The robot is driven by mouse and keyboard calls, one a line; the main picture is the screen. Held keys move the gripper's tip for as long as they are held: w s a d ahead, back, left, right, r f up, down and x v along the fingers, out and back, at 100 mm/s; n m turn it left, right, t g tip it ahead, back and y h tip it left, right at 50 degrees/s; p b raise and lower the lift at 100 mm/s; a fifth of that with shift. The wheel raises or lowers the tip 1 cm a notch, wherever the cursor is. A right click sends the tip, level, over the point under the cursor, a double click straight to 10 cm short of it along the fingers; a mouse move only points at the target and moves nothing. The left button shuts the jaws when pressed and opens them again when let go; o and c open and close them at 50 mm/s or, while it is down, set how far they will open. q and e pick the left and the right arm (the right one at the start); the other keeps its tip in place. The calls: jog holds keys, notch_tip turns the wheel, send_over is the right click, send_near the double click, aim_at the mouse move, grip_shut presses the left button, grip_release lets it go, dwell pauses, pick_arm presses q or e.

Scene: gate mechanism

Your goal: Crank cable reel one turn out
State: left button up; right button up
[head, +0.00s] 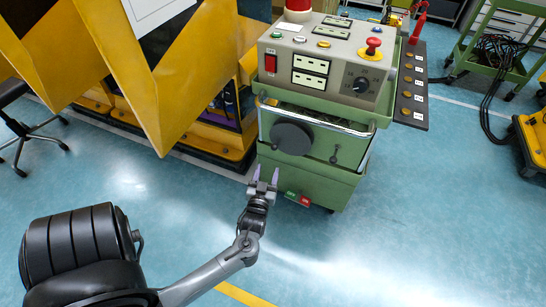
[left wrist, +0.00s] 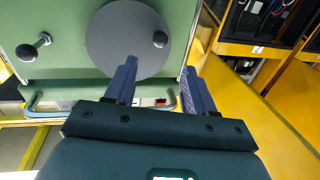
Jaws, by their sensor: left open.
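The cable reel shows as a dark grey round disc (head: 291,138) on the front of the green cabinet (head: 310,185). In the left wrist view the disc (left wrist: 112,45) carries a small dark knob (left wrist: 160,39) near its rim. A separate dark knob on a short metal stem (head: 334,158) sticks out of the panel beside the disc; it also shows in the left wrist view (left wrist: 35,46). My left gripper (head: 265,176) is open and empty, just below and left of the disc in the head view, apart from both knobs. My right gripper is not in view.
A control box (head: 327,60) with a red button, sockets and a dial sits on the cabinet. A yellow machine (head: 150,60) stands close on the left. The blue floor (head: 420,230) to the right is clear.

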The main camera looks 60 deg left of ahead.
aim_at(289, 141)
pick_arm(q)
jog(key=b+x, duration=0.4)
jog(key=x, duration=0.6)
jog(key=shift+w+a+b, duration=0.25)
jog(key=shift+b, duration=0.15)
grip_shut()
